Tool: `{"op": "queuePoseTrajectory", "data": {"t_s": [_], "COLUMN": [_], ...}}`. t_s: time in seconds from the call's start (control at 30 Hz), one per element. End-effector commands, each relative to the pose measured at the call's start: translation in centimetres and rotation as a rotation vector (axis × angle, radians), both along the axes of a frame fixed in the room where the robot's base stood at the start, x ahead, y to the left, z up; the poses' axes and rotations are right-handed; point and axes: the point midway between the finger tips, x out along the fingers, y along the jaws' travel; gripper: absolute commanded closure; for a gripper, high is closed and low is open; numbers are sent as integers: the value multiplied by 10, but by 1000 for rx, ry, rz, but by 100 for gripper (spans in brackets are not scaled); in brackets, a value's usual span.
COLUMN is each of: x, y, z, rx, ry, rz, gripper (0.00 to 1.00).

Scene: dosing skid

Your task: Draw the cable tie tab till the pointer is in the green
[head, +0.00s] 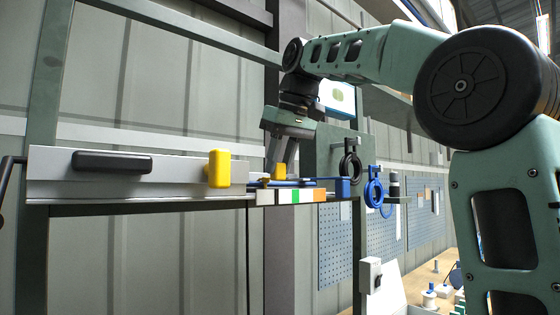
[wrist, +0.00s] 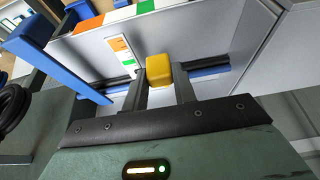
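The yellow tab (wrist: 159,70) sits between the two fingers of my gripper (wrist: 160,78) in the wrist view, with a finger close against each side. The tab also shows in the head view (head: 279,172), under my gripper (head: 277,160), beside a blue bar. My gripper looks shut on it. A scale strip with white, green and orange bands (head: 290,197) runs along the front edge below the tab. A small plate with orange, white and green bands (wrist: 122,50) shows left of the tab in the wrist view. I cannot clearly make out the pointer or which band it is at.
A grey panel to the left carries a black handle (head: 112,162) and another yellow block (head: 219,168). A blue block (head: 342,187) stands right of the strip. A black ring (head: 350,168) and a blue ring (head: 374,193) hang farther right.

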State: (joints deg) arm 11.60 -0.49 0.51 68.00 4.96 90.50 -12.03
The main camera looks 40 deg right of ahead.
Motion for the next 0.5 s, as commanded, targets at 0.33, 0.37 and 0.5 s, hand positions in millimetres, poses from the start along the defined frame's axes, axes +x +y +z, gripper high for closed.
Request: {"op": "queuePoseTrajectory", "data": {"t_s": [0.33,0.37,0.5], "x": [-15,-15,-15], "y": [-1,-1,-1], "z": [0,0,1], "rx": [0,0,0], "ry": [0,0,0], "rz": [1,1,1], "gripper": [100,100,70]}}
